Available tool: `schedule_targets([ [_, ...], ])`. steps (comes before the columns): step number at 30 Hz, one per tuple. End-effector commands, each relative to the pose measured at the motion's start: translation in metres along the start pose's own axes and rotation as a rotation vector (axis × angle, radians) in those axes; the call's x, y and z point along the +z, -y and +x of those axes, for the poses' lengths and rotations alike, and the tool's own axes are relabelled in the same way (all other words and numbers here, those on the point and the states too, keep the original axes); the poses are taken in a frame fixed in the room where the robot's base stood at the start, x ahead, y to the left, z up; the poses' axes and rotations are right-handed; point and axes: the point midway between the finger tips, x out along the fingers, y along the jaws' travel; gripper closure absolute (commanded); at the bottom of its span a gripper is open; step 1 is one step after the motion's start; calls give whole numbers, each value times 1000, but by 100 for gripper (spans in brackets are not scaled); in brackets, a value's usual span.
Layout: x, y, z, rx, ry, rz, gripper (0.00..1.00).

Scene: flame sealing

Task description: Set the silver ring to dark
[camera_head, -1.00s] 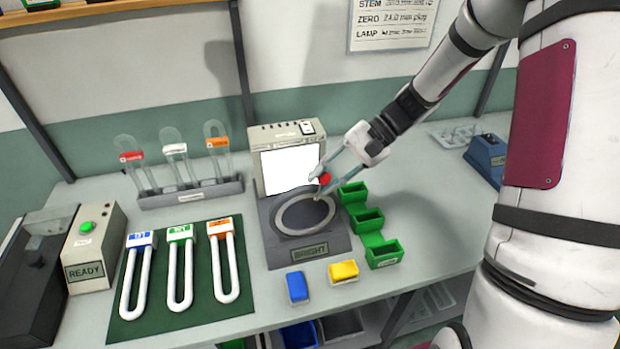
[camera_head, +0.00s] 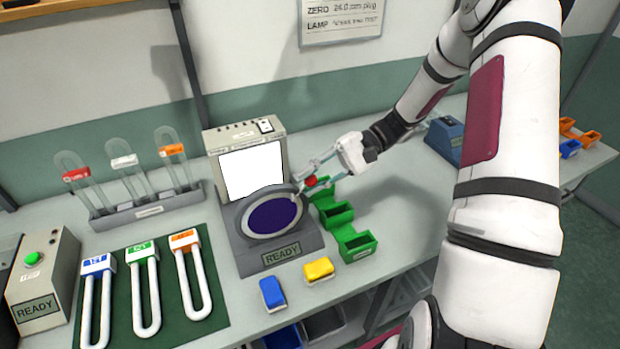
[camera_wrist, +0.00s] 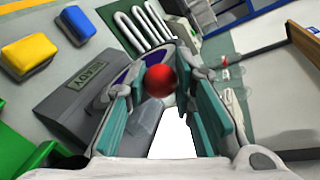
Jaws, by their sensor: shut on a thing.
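The silver ring (camera_head: 244,218) lies on the sloped front of a dark grey device, around a dark blue-purple disc (camera_head: 271,214). The device's label (camera_head: 282,254) reads READY. A red ball knob (camera_head: 310,181) sits at the ring's right edge. My gripper (camera_head: 311,184) reaches in from the right and is shut on the red knob. In the wrist view the knob (camera_wrist: 160,82) shows between my fingertips (camera_wrist: 156,84), with part of the dark disc behind it. How the knob joins the ring is hidden by the fingers.
A white lit panel (camera_head: 252,171) stands behind the ring. Green bins (camera_head: 355,243) are close on the right; blue (camera_head: 272,292) and yellow (camera_head: 319,269) blocks lie in front. Racked tubes (camera_head: 144,211) and a green mat (camera_head: 207,324) with U-shaped tubes are on the left.

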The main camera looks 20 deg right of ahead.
Motion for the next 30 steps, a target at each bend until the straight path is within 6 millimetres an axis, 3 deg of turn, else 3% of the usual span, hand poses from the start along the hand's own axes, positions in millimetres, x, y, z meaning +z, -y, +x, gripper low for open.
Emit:
schedule_targets([
  [8, -3, -2, 2, 4, -4, 1, 100],
  [9, -3, -2, 2, 4, -3, 2, 75],
  [12, -2, -2, 2, 4, -2, 2, 56],
  [23, -1, -2, -2, 3, -2, 2, 56],
  [30, -2, -2, -38, 3, -5, 0, 56],
])
